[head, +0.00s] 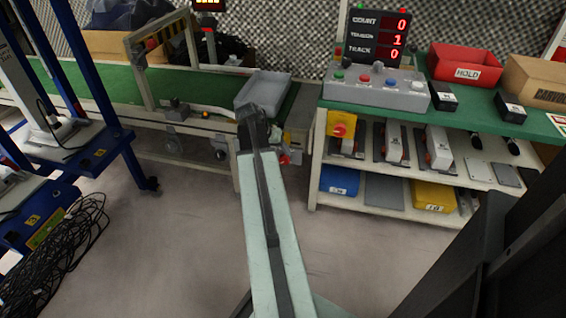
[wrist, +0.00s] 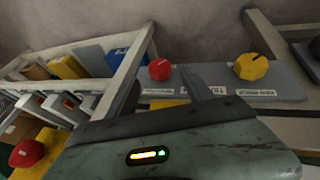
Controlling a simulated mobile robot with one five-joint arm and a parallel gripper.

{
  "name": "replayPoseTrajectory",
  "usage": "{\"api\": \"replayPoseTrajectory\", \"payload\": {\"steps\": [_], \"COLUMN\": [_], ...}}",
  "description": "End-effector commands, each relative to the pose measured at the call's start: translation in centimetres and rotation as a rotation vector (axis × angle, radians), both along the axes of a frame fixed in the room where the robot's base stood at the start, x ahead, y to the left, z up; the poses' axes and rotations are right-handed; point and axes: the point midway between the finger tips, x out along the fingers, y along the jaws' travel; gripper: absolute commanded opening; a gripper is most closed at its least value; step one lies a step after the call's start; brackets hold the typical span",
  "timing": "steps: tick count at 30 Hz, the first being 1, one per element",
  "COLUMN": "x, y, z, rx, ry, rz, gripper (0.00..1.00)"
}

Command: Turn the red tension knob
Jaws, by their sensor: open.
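The red tension knob (wrist: 160,69) sits on a grey panel (wrist: 205,82) in the wrist view, with a white label under it and a label beside it, partly cut off by my gripper body. A small red knob (head: 284,159) also shows in the head view below the conveyor's right end, partly behind my arm. My gripper (head: 252,122) is at the far end of my arm, at the conveyor's end. It is open, apart from the knob, and seems to hold nothing. Its fingertips are hard to make out.
A yellow knob (wrist: 250,66) is on the same panel, right of the red one. Another red knob (wrist: 27,153) on yellow is at lower left. A grey tray (head: 265,92) lies on the conveyor (head: 95,88). The shelf bench (head: 385,190) stands to the right. Floor between is clear.

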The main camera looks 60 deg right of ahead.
Motion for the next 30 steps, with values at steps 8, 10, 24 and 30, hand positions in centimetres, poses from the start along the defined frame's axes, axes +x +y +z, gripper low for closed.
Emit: {"api": "replayPoseTrajectory", "payload": {"steps": [8, 10, 24, 30], "x": [-0.7, -0.8, -0.8, -0.9], "y": [-2.2, -2.4, -2.4, -2.7], "z": [-5.0, -5.3, -5.0, -4.9], "rx": [0.001, 0.001, 0.001, 0.004], "ry": [0.000, 0.000, -0.001, -0.014], "rz": [0.000, 0.000, 0.000, -0.001], "gripper": [0.59, 0.59, 0.00, 0.00]}}
